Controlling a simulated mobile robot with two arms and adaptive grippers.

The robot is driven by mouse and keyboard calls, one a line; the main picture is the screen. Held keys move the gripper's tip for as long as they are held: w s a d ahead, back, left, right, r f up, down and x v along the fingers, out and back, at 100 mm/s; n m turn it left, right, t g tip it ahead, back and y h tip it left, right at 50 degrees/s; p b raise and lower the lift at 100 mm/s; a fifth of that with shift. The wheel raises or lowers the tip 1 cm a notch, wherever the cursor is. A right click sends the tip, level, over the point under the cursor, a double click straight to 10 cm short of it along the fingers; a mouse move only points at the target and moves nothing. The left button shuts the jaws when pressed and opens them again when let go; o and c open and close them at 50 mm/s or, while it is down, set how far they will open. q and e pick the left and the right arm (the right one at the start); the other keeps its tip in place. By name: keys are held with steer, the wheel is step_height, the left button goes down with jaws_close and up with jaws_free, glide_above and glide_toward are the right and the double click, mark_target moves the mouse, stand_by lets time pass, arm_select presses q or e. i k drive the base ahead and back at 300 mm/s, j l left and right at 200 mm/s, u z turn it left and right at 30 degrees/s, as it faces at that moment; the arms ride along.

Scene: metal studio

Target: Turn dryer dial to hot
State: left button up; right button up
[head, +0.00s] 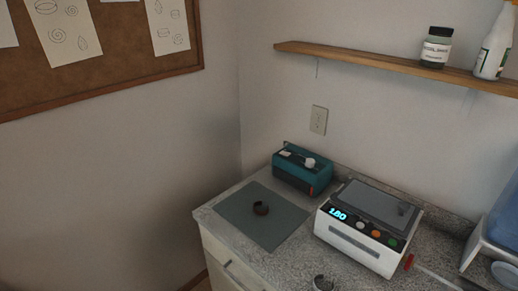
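A teal box-shaped appliance (300,172) with a white knob (310,162) on its top stands on the counter near the corner. A white box-shaped appliance (333,239) with a grey top panel stands to its right. Its front has a lit display (338,214) reading about 180 and several coloured round controls, one orange (375,234). No readable label shows which appliance is the dryer, and no hot mark on a dial can be read. Neither of my grippers is in view.
A wooden shelf (390,65) with a jar (436,48) and bottle (494,50) hangs above.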

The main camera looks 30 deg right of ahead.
mark_target(310, 163)
steer(key=z, duration=1.25)
